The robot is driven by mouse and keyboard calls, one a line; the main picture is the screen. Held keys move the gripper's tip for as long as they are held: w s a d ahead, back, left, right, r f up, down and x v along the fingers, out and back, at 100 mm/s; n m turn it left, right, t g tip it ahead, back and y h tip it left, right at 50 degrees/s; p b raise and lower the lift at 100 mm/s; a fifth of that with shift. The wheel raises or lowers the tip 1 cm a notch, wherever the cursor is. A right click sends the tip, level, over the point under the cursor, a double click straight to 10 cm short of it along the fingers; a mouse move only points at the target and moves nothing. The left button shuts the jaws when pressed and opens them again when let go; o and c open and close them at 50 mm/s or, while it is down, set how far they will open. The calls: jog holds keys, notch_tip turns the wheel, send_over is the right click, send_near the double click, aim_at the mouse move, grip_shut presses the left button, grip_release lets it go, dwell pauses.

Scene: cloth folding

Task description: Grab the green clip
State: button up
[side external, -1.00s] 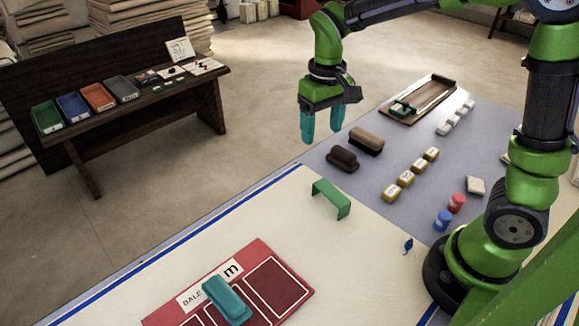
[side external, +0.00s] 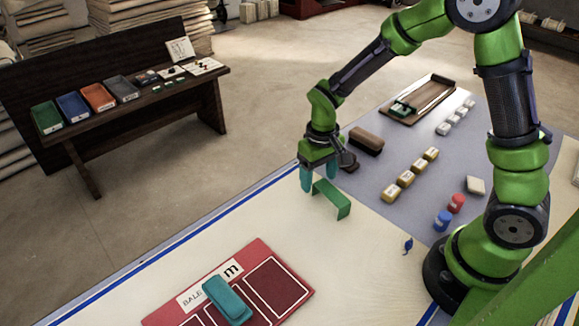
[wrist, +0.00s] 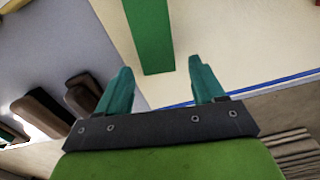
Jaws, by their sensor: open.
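The green clip (side external: 332,197) is a bracket-like piece with bent-down ends, standing on the cream cloth area of the table in the side view. My gripper (side external: 319,180) is open, its teal fingers pointing down at the clip's far left end. In the wrist view, the green clip (wrist: 150,35) runs up from just beyond my gripper (wrist: 163,82), between the lines of the two spread fingers. Nothing is held. Whether a finger touches the clip I cannot tell.
Brown brushes (side external: 366,141) stand close behind my gripper. Yellow blocks (side external: 405,177) lie to the right. A teal clip-like block (side external: 227,299) sits on the red board (side external: 262,256) at the front. The cream surface around the green clip is mostly clear.

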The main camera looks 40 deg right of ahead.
jog(key=shift+f, duration=1.35)
jog(key=c, duration=1)
jog(key=shift+r, duration=0.15)
jog(key=shift+c, duration=0.2)
